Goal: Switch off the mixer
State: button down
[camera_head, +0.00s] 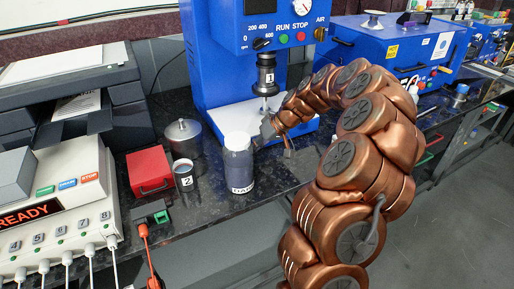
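The blue mixer (212,60) stands at the back centre. Its front panel carries a speed dial (262,43), a green RUN button (284,39), a red STOP button (300,36) and an AIR knob (320,34). A dark cylinder labelled 1 (266,76) hangs under the panel, above the mixer's pale base. My copper-coloured arm reaches in from the lower right. My gripper (268,130) is low in front of the mixer's base, below the buttons and apart from them. Its fingers are small and partly hidden, so I cannot tell whether they are open or shut.
Further left are a can labelled 2 (184,178), a lidded metal pot (183,138), a red box (150,170) and a READY control box (62,215). Another blue machine (385,50) stands to the right.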

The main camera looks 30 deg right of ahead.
jog(key=shift+d, duration=0.25)
jog(key=d+b, duration=0.1)
jog(key=d, duration=0.1)
jog(key=d+b, duration=0.1)
jog(key=d, duration=0.1)
jog(key=shift+s+r, duration=0.1)
jog(key=shift+s, duration=0.1)
jog(key=v, duration=0.9)
jog(key=shift+s+r+b, duration=0.15)
jog(key=shift+r+b, duration=0.15)
jog(key=shift+r, duration=0.1)
